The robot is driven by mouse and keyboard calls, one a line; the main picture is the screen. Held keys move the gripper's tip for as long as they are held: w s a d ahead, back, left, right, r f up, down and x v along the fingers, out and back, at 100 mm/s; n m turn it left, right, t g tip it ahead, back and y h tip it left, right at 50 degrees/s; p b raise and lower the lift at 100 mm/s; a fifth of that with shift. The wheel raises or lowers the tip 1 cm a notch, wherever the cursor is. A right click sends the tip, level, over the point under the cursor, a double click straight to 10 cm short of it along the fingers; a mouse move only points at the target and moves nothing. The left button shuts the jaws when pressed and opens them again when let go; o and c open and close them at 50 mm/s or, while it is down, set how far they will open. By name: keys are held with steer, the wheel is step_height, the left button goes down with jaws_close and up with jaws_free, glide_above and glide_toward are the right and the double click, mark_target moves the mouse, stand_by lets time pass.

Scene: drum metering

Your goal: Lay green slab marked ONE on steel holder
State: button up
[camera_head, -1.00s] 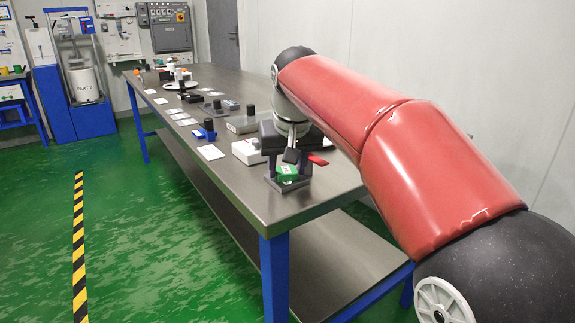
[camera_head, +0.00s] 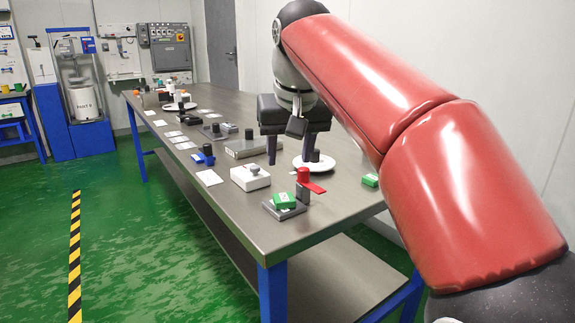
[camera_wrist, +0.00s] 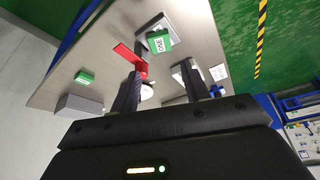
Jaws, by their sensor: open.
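The green slab (camera_head: 285,200) with a white label lies on the grey steel holder (camera_head: 270,208) near the front end of the table. In the wrist view the slab (camera_wrist: 158,41) reads ONE, and the holder's plate (camera_wrist: 150,24) shows beneath it. My gripper (camera_head: 293,160) is open and empty. It is above the table, behind the slab and apart from it, near a white round dish (camera_head: 345,165). In the wrist view its two fingers (camera_wrist: 163,98) point toward the table with nothing between them.
A red-handled piece (camera_head: 312,186) stands right beside the holder. Another green block (camera_head: 370,180) lies at the table's right edge. A white block with a grey knob (camera_head: 250,177) and a blue fixture (camera_head: 203,156) stand to the left.

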steer(key=shift+s+r, duration=0.2)
steer(key=shift+r, duration=0.2)
steer(key=s+d+f, duration=0.4)
steer(key=s+f, duration=0.3)
steer(key=f, duration=0.1)
steer(key=s+d+f+m, duration=0.1)
steer(key=s+d+f, duration=0.4)
steer(key=s+f, duration=0.2)
steer(key=s+d+f+m+t+h, duration=0.1)
steer(key=s+d+f, duration=0.4)
steer(key=f, duration=0.5)
steer(key=shift+s, duration=1.25)
